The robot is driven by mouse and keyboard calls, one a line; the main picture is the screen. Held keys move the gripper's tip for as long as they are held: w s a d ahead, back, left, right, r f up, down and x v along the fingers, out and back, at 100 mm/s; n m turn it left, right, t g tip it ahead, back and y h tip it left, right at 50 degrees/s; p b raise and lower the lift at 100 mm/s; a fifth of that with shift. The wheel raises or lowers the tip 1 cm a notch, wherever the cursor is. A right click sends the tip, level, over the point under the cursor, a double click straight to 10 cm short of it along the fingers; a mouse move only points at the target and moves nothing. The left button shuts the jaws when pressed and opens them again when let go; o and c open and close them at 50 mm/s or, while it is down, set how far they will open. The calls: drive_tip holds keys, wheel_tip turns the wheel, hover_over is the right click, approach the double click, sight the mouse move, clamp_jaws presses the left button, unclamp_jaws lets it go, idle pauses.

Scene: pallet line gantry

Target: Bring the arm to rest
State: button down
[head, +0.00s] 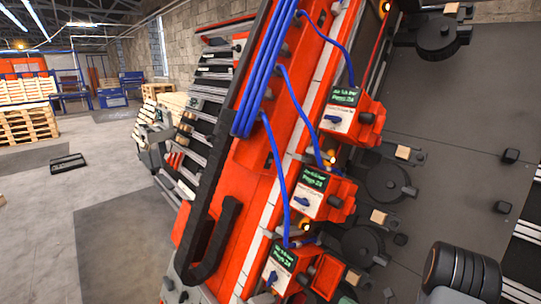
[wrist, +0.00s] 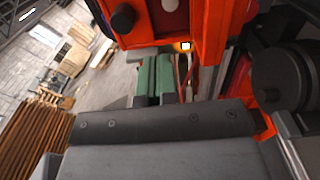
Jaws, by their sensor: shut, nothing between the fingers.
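My gripper (wrist: 154,66) shows in the wrist view, beyond its dark grey body. Its two green-padded fingers are together with nothing visible between them. The fingertips point toward the red machinery, close below a red box with a dark round knob (wrist: 123,18). I cannot tell how wide the gap to the box is. I cannot make out the gripper in the head view.
Red control boxes (head: 354,119) with green displays and blue cables line the red gantry beam (head: 270,130) in the head view. A grey panel (head: 480,110) with dark round parts stands right. Open floor (head: 110,190) and wooden pallets (head: 28,124) lie left.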

drive_tip(key=s+a+r+n+g+h, duration=0.1)
drive_tip(key=s+a+n+g+h, duration=0.15)
drive_tip(key=s+n+g, duration=0.6)
drive_tip(key=s+a+r+n+g+h, duration=0.15)
drive_tip(key=s+a+n+g, duration=0.35)
drive_tip(key=n, duration=0.7)
wheel_tip(320, 180, up, 18)
drive_tip(key=s+d+n+t+h+b, duration=0.1)
drive_tip(key=n+t+h, duration=0.4)
drive_tip(key=n+h, duration=0.3)
drive_tip(key=shift+d+n, duration=0.15)
drive_tip(key=shift+n, duration=2.1)
drive_tip(key=shift+s+d+f, duration=0.1)
